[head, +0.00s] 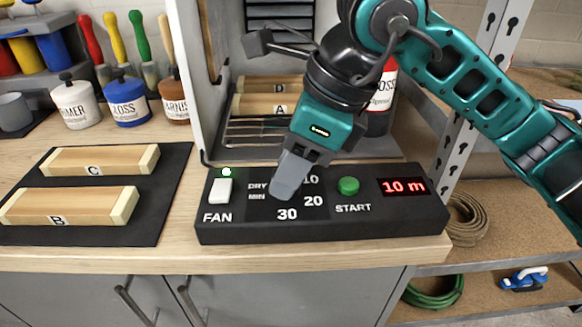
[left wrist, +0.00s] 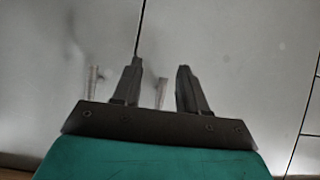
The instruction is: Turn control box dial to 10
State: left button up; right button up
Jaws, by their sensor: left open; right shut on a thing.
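The black control box (head: 370,225) lies along the front edge of the wooden bench in the head view. It bears a white FAN switch (head: 220,190), a green START button (head: 348,186) and a red display (head: 403,187) reading "10 m". My right gripper (head: 285,190) points down at the dial area between the switch and the button, shut on the dial. The dial is hidden behind the fingers, so its pointer cannot be seen. Marks 10, 20 and 30 show around it. My left gripper (left wrist: 158,85) is open and empty in the left wrist view, before grey panels.
A black mat (head: 150,225) with wooden blocks B and C lies to the left. Paint bottles and brushes stand behind it. A grey open cabinet with blocks A and D is behind the box. A perforated metal post (head: 455,150) stands at right, by shelves with rope.

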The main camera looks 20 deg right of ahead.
dwell(0.4)
jog(key=o, duration=1)
jog(key=shift+p+v, duration=1.35)
jog(key=shift+v, duration=5.1)
jog(key=shift+s+a, duration=0.1)
jog(key=shift+s, duration=0.1)
